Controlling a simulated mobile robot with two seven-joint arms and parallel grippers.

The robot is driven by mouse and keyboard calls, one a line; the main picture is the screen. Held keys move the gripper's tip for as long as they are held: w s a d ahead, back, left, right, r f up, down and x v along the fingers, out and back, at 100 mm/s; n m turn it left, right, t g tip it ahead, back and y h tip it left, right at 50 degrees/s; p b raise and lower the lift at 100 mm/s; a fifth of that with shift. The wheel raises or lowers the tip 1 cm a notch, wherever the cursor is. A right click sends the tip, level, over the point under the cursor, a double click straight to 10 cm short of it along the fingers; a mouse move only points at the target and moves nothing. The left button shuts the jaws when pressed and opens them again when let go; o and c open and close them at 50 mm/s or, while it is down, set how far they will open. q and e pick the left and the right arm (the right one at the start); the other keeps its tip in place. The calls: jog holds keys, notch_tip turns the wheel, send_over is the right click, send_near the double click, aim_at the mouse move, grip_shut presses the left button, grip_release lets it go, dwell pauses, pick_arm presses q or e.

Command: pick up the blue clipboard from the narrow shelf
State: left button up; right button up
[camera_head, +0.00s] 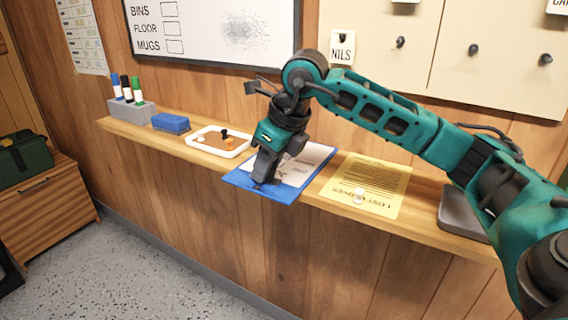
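The blue clipboard (277,192) lies flat on the narrow wooden shelf (317,197), with a white sheet on it and its near edge at the shelf's front edge. My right gripper (263,178) points down over the clipboard's near left part, its dark fingers at or just above the surface. The arm and fingers hide part of the clipboard. I cannot tell whether the fingers touch it or how far apart they are. My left gripper is not in view.
Left of the clipboard are a white tray (203,147) with small pieces, a blue block (171,123) and a grey marker holder (135,111). A whiteboard (215,28) hangs behind.

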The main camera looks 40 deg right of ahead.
grip_shut()
jog(key=shift+r, duration=0.1)
